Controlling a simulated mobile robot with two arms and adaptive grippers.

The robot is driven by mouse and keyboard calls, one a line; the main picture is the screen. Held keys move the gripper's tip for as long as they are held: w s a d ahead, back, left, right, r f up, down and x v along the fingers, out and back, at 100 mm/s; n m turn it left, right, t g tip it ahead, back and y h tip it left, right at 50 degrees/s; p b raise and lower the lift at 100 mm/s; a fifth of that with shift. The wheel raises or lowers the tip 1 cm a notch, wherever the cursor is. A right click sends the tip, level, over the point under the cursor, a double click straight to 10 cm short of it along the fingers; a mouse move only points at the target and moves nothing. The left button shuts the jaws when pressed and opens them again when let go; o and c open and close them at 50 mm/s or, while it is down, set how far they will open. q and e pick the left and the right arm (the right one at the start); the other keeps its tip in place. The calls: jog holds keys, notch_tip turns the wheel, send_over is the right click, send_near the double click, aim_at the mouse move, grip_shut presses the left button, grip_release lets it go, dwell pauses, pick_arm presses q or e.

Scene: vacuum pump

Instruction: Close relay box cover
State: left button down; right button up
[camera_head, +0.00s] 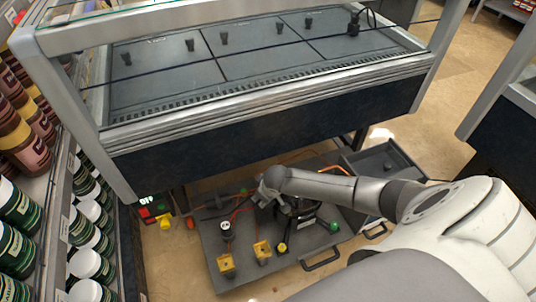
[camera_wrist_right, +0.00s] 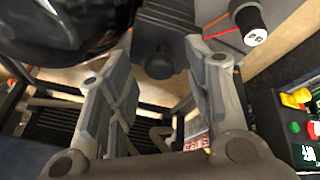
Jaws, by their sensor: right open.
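My right gripper (camera_head: 264,191) reaches over a grey tray (camera_head: 226,278) below the display counter. In the right wrist view my right gripper (camera_wrist_right: 165,82) has its two fingers wide apart, with nothing clamped between them. A dark ribbed part with a rounded end (camera_wrist_right: 160,50) shows beyond the fingers; I cannot tell whether it touches them. A black pump-like unit (camera_head: 300,215) sits on the tray under my right arm, partly hidden. I cannot clearly identify the relay box or its cover. My left gripper is not in view.
Yellow blocks (camera_head: 262,250) and a white-topped cylinder (camera_head: 227,226) stand on the tray. A box with coloured buttons (camera_head: 152,211) is left of it. The counter (camera_head: 270,120) overhangs behind. Shelves of cans (camera_head: 90,235) line the left.

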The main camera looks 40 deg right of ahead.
jog(key=d+v, duration=0.1)
jog(key=v, duration=1)
jog(key=shift+a, duration=0.5)
jog(key=shift+s, duration=0.2)
